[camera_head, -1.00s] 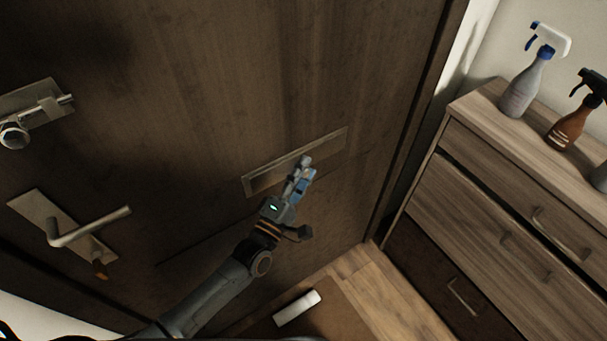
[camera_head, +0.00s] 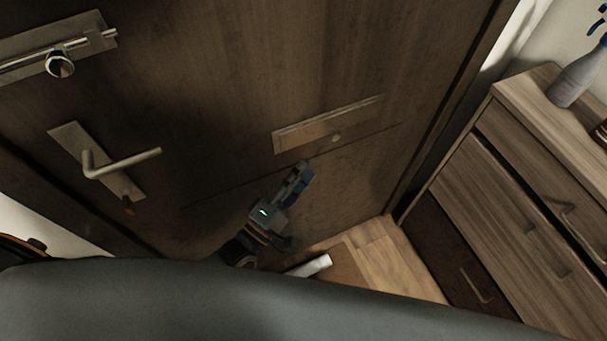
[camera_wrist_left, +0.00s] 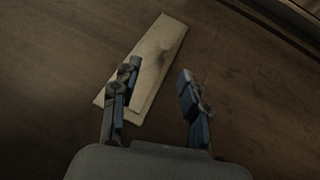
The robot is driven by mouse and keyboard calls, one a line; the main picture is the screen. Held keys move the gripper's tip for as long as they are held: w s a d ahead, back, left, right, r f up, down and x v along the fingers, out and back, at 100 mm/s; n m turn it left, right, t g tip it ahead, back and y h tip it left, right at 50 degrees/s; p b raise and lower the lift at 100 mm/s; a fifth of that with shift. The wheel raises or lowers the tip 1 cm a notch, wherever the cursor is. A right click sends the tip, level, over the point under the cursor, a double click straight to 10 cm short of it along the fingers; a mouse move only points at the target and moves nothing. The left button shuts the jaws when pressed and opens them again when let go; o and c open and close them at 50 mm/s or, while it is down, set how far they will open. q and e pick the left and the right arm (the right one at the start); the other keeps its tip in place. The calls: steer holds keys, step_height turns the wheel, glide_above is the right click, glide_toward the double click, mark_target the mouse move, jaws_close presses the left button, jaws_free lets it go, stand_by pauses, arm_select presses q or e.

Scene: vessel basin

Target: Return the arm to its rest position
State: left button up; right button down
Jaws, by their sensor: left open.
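My left gripper (camera_head: 299,172) is in front of the dark wooden door (camera_head: 210,90), just below the metal plate (camera_head: 325,124) with a small round knob. In the left wrist view the left gripper (camera_wrist_left: 158,98) has its two blue-tipped fingers apart with nothing between them. The plate (camera_wrist_left: 147,75) lies beyond the fingers there, apart from them as far as I can tell. A large grey part of my own arm covers the bottom of the head view and hides most of the left forearm. My right gripper is not in view.
A lever handle (camera_head: 120,163) and a sliding bolt (camera_head: 58,60) are on the door's left side. A wooden drawer cabinet (camera_head: 540,190) stands at the right with a spray bottle (camera_head: 580,75) on top. A white object (camera_head: 312,266) lies on the floor below the gripper.

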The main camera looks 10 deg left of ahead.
arm_select(q)
steer(key=s+a+f+m+g+y, duration=0.2)
steer(key=a+f+m+g, duration=0.1)
steer(key=f, duration=0.8)
steer(key=s+a+f+m+g+y, duration=0.2)
steer(key=a+f+m+g, duration=0.15)
steer(key=f, duration=0.75)
steer(key=s+a+f+m+g+y, duration=0.3)
steer(key=a+f+m, duration=0.1)
steer(key=f, duration=0.7)
steer(key=s+a+f+m+g+y, duration=0.1)
steer(key=s+f, duration=0.3)
steer(key=s, duration=0.4)
steer(key=s+a+f+m+g+y, duration=0.1)
steer(key=s+f+g, duration=0.3)
steer(key=s, duration=0.4)
steer(key=s+a+f+m+g, duration=0.3)
steer(key=s+f, duration=0.3)
steer(key=s, duration=0.2)
steer(key=shift+s+a+f+y, duration=0.15)
steer(key=shift+a+f+y, duration=0.05)
steer(key=shift+y, duration=0.2)
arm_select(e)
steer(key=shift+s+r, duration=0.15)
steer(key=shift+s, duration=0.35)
arm_select(q)
steer(key=shift+m, duration=0.25)
